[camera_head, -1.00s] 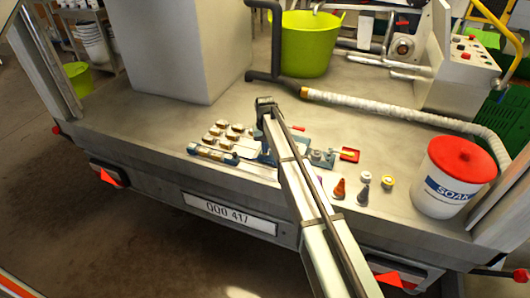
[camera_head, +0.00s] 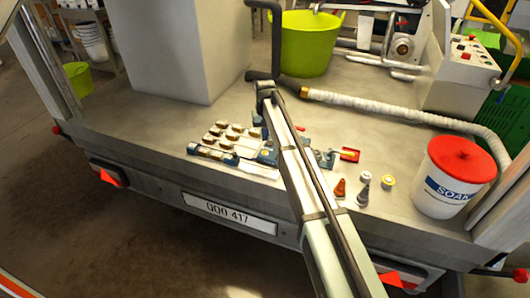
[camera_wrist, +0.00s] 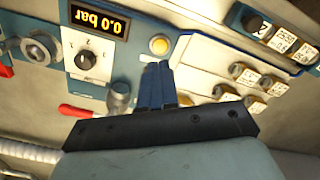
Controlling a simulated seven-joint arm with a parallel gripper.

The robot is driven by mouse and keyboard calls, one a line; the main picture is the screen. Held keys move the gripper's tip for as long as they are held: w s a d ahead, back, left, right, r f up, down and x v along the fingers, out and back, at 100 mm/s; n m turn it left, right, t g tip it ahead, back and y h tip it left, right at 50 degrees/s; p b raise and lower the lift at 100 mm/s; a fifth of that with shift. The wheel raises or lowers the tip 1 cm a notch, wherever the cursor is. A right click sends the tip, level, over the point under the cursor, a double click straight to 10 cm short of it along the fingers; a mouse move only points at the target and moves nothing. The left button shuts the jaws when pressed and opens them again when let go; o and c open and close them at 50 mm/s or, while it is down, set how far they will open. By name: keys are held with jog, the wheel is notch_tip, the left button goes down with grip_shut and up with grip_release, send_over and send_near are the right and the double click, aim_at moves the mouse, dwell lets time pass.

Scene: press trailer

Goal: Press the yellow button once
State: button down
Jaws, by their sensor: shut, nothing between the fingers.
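In the wrist view a round yellow button (camera_wrist: 159,45) with a pale rim sits on the blue-and-white control panel (camera_wrist: 133,18), beside the display reading 0.0 bar. My gripper (camera_wrist: 158,66) is shut and empty, its blue fingertips just below the button in the picture. A small gap shows between them in the picture; I cannot tell their height over the panel. In the head view the panel (camera_head: 267,156) lies on the trailer bed, partly hidden by my arm, and I cannot make out the button or fingertips.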

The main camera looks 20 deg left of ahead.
notch_tip(320, 180, up, 4)
jog(key=shift+r, duration=0.15)
dwell(0.4)
dwell(0.6)
jog(key=s+d+f+m+g, duration=0.1)
jog(key=s+d+f+g, duration=0.1)
jog(key=s+d+f, duration=1.55)
jog(key=s+d+f+g, duration=0.3)
jog(key=s+d+f, duration=1.2)
jog(key=d+f, duration=0.4)
jog(key=s+d+f+m+g, duration=0.1)
jog(key=s+d+f, duration=0.3)
jog(key=s, duration=0.6)
jog(key=s+d+f+m, duration=0.3)
jog(key=s+d+m, duration=0.1)
jog(key=s+d, duration=0.5)
jog(key=shift+s+f+g, duration=0.4)
jog(key=shift+s, duration=0.3)
